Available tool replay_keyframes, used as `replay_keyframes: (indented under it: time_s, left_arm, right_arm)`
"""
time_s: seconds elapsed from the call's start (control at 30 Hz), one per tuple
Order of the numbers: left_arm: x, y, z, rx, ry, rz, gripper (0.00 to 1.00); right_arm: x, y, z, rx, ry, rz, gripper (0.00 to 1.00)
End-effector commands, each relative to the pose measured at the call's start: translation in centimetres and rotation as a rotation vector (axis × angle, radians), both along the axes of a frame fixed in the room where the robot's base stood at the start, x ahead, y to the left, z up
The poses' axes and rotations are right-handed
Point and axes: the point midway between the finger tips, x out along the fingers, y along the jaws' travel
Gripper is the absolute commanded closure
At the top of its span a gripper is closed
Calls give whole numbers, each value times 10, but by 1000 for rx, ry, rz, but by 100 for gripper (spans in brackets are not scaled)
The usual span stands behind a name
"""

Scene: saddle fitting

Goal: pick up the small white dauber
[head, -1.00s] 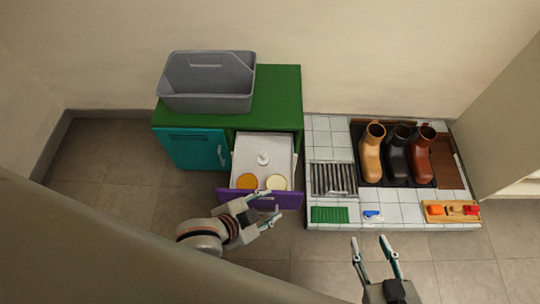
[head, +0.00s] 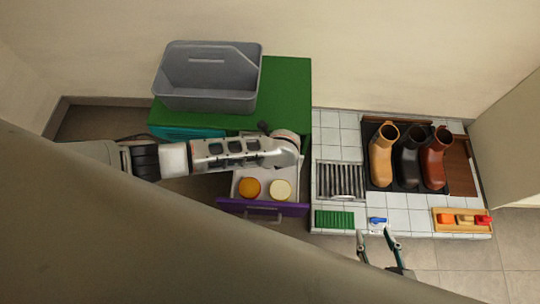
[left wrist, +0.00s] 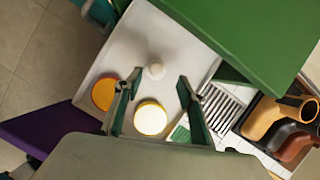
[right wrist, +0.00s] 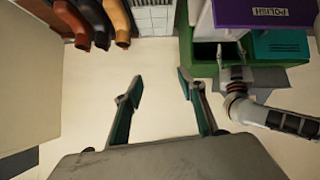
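The small white dauber (left wrist: 155,71) stands in the open drawer (left wrist: 180,25), behind two round tins. In the head view my left arm hides it. My left gripper (left wrist: 158,80) is open and empty above the drawer, with the dauber showing between and slightly beyond its fingertips; its height above the dauber is hard to tell. In the head view my left gripper is hidden behind its own arm. My right gripper (head: 376,234) is open and empty near the front edge of the tiled platform; it also shows open in the right wrist view (right wrist: 158,80).
An orange tin (head: 250,187) and a cream tin (head: 280,189) sit near the purple drawer front (head: 262,207). A grey bin (head: 208,80) stands on the green cabinet top (head: 285,90). Boots (head: 409,160), a grate (head: 340,181) and a blue-handled brush (head: 377,220) are on the platform to the right.

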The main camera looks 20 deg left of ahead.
Motion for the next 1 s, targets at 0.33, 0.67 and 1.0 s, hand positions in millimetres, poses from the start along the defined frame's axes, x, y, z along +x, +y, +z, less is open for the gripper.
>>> replay_keyframes:
  time_s: [0.33, 0.67, 1.0]
  left_arm:
    - [5, 10, -38, 9, 9, -5, 60]
    - [11, 20, -76, 7, 7, -3, 60]
    - [17, 20, -72, 5, -3, -2, 76]
  right_arm:
    - [2, 14, -1, 45, -9, 4, 60]
    - [15, 40, 16, 144, -53, -3, 60]
    - [23, 42, 29, 161, -80, -16, 60]
